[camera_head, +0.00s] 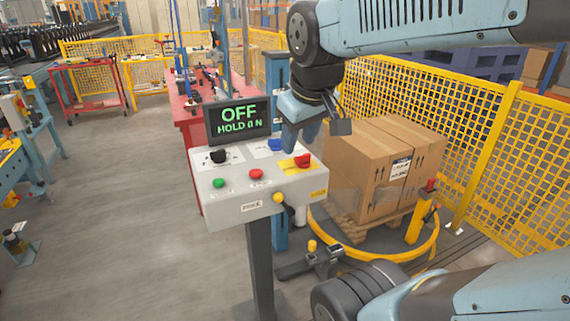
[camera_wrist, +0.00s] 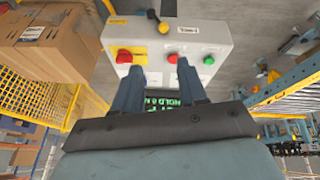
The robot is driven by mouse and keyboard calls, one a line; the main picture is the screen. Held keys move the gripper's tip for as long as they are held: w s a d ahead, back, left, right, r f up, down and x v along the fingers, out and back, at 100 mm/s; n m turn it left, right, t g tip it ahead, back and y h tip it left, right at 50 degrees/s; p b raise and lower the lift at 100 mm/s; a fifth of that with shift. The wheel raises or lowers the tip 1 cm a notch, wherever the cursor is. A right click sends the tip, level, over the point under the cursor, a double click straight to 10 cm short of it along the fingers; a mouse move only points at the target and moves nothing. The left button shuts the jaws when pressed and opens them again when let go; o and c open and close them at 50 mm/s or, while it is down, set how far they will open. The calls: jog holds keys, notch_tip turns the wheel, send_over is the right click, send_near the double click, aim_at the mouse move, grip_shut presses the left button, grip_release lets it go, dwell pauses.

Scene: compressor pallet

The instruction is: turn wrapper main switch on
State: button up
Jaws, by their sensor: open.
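The wrapper's control box (camera_head: 262,203) stands on a post. Its screen (camera_head: 238,119) reads "OFF" and "HOLD 0 N". A red knob on a yellow plate (camera_head: 302,161) sits at its right; it looks like the main switch, and its label is unreadable. It also shows at upper left in the wrist view (camera_wrist: 124,57). My gripper (camera_head: 299,142) is open and empty, above the back right of the panel. In the wrist view, my gripper (camera_wrist: 158,78) points at the panel, with the red knob just beyond its left finger. Contact with the panel cannot be judged.
A boxed pallet load (camera_head: 365,175) stands close on the right, before a yellow fence (camera_head: 483,150).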

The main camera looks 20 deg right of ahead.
jog(key=w+d+n+g+h, duration=0.2)
jog(key=w+d+n+g, duration=0.1)
jog(key=w+n, duration=0.55)
jog(key=n+g+h, duration=0.2)
jog(key=n, duration=0.5)
send_near(302, 155)
jog(key=x, duration=0.9)
jog(key=shift+w+d+f, duration=0.1)
jog(key=shift+d+f, duration=0.05)
jog(key=shift+d, duration=0.1)
grip_shut()
